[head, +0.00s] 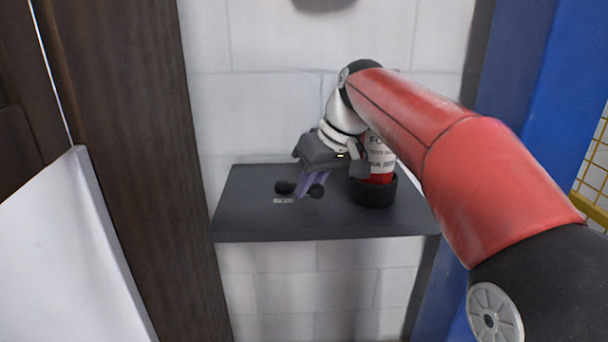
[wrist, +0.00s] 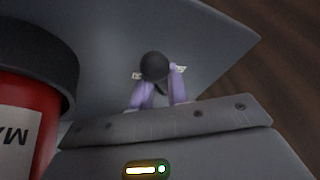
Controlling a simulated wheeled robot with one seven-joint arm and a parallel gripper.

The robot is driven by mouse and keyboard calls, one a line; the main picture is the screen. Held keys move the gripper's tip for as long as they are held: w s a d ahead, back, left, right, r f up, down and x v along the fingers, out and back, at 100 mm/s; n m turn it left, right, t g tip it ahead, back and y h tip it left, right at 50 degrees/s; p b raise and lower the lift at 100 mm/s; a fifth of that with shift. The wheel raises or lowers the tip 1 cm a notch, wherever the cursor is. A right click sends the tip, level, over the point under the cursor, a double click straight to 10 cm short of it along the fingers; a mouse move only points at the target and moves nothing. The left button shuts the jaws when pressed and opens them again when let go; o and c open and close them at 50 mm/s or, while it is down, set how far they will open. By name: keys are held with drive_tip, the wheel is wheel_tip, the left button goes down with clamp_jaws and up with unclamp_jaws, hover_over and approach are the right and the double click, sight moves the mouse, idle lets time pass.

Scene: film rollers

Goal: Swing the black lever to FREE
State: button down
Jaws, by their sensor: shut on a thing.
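The black lever shows a round dark knob (wrist: 154,66) in the wrist view, between the two purple fingers of my gripper (wrist: 160,88). The fingers are shut on the lever just behind the knob. In the head view, my gripper (head: 311,188) reaches down over the dark shelf, and rounded dark parts of the lever (head: 285,187) show beside the fingers. A small pale label (head: 283,200) lies on the shelf by the lever. It is partly hidden in the wrist view, and I cannot read its words. The lever's base is hidden.
A red and white can (head: 380,157) stands in a black round holder (head: 373,193) on the shelf, close to the right of my gripper. The dark shelf (head: 240,220) is bare at its left and front. A brown wooden post (head: 135,150) stands left, a blue panel (head: 575,80) right.

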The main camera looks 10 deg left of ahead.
drive_tip(key=shift+w+d+r+n+p, duration=0.1)
drive_tip(key=shift+w+n+p, duration=0.1)
drive_tip(key=shift+n+p, duration=0.15)
idle(0.3)
drive_tip(key=c, duration=1.4)
unclamp_jaws()
drive_tip(key=shift+o, duration=0.2)
